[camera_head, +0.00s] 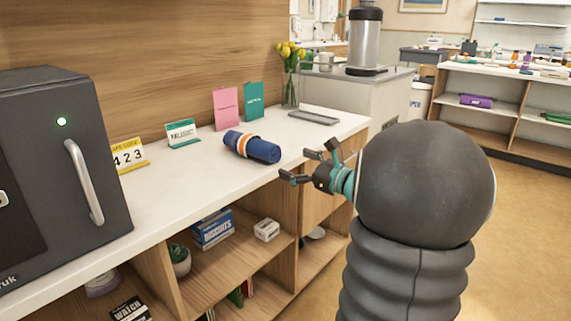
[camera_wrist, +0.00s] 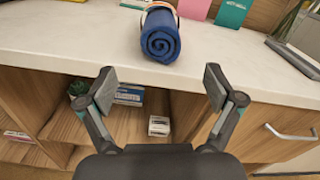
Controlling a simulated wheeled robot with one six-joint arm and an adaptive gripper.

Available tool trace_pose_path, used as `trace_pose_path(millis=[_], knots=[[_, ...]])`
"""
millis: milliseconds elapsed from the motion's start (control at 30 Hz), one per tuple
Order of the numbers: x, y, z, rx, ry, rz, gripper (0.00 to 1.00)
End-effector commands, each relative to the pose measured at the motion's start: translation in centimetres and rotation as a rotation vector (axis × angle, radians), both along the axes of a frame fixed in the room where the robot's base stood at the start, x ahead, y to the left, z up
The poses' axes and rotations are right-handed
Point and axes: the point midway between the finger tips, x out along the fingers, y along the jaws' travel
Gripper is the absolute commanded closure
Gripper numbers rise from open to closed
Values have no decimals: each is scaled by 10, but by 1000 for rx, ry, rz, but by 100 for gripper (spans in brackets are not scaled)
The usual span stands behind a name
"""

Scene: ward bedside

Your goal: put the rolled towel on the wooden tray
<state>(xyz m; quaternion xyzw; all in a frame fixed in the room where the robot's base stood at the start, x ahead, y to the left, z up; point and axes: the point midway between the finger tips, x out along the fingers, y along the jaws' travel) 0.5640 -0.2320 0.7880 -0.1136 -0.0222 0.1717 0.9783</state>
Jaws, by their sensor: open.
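The rolled towel (camera_head: 252,146) is dark blue with an orange and white band. It lies on its side on the white counter (camera_head: 190,172), near the front edge. In the wrist view its spiral end (camera_wrist: 160,44) faces me, ahead of and between my fingers. My gripper (camera_head: 308,163) is open and empty in front of the counter edge, apart from the towel and to its right in the head view. Both fingers also show spread in the wrist view (camera_wrist: 159,88). I cannot make out a wooden tray in either view.
A dark cabinet (camera_head: 62,160) fills the counter's left. Pink (camera_head: 226,107) and teal (camera_head: 253,100) cards, a 423 sign (camera_head: 128,155), a flat grey device (camera_head: 313,117) and a tulip vase (camera_head: 290,88) stand behind. Open shelves below hold boxes (camera_head: 213,229). Bare counter surrounds the towel.

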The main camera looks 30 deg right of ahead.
Motion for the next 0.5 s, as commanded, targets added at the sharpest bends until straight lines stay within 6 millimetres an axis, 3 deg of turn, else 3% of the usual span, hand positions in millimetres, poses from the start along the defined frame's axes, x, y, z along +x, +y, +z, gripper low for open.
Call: trace_pose_path(millis=[167, 267, 367, 500], knots=[[-4, -1, 0, -1, 0, 1, 9], [-5, 13, 0, -35, 10, 31, 9], [-11, 56, -2, -147, 41, 126, 9], [-42, 146, -16, -445, 94, 353, 9]])
